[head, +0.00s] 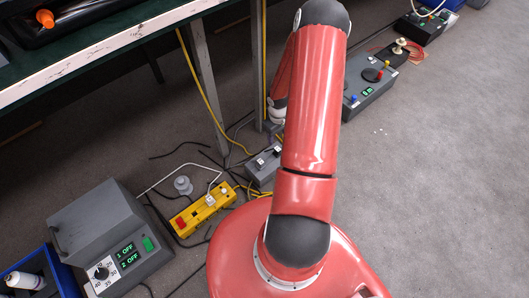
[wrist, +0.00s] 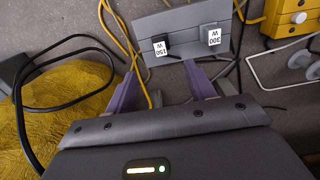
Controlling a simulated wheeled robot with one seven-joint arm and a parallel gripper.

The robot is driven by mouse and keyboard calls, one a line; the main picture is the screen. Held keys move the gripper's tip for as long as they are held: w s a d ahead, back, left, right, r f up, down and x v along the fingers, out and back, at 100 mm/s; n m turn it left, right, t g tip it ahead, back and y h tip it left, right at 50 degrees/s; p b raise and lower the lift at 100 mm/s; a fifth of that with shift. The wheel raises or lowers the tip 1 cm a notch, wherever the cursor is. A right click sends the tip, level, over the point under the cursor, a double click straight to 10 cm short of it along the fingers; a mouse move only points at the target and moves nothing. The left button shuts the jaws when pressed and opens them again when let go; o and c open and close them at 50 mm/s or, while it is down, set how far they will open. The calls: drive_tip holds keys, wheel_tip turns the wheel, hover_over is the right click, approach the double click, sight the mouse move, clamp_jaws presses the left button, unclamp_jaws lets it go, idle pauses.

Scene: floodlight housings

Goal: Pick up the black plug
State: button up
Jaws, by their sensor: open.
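A grey socket box (wrist: 195,25) lies ahead of my gripper in the wrist view. A black plug (wrist: 180,40) sits in it, beside a white tag reading 150 W. A white plug with a 300 W tag (wrist: 213,38) sits to its right. My gripper (wrist: 163,85) is open and empty, its two purple fingers apart and short of the box, with the black plug roughly ahead of the gap.
A yellow socket strip (head: 203,208) lies left of the grey box. A grey control unit (head: 110,235) stands at lower left, another (head: 367,90) at right. Table legs (head: 205,80) stand behind. Loose black and yellow cables cross the floor.

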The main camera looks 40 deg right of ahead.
sight(278, 148)
drive_tip(key=f, duration=0.5)
drive_tip(key=f+b, duration=0.1)
drive_tip(key=f, duration=0.3)
drive_tip(key=shift+s+f, duration=0.2)
drive_tip(key=shift+f, duration=0.2)
drive_tip(key=c, duration=1.1)
drive_tip(key=shift+o, duration=0.2)
drive_tip(key=shift+r, duration=0.1)
wheel_tip(278, 148, up, 20)
drive_tip(key=p, duration=0.3)
